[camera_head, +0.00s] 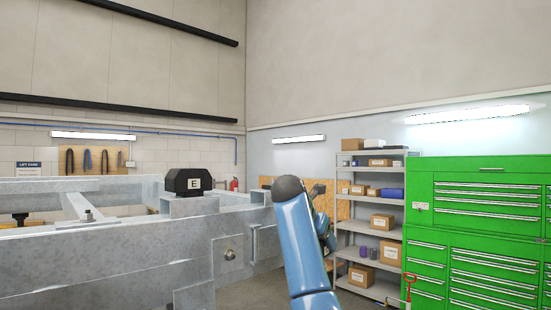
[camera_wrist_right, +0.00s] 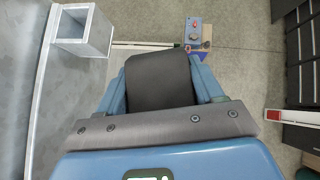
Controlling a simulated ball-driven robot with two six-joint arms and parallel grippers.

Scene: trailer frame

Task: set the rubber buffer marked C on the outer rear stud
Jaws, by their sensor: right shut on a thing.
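My right gripper (camera_wrist_right: 160,75) is shut on a dark block (camera_wrist_right: 158,82), which sits between its two blue fingers in the right wrist view. No letter shows on the block's visible face, so I cannot tell its mark. In the head view my blue right arm stands in front of the trailer frame's right end and mostly hides the gripper. A black buffer marked E (camera_head: 183,182) sits on the grey steel trailer frame (camera_head: 110,255). A small stud (camera_head: 88,215) stands on the frame to its left. I cannot tell which stud is the outer rear one. My left gripper is out of view.
A grey shelf (camera_head: 358,226) with boxes and a green tool cabinet (camera_head: 480,205) stand at the right. In the wrist view, a square tube end (camera_wrist_right: 82,30) of the frame lies left of the gripper.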

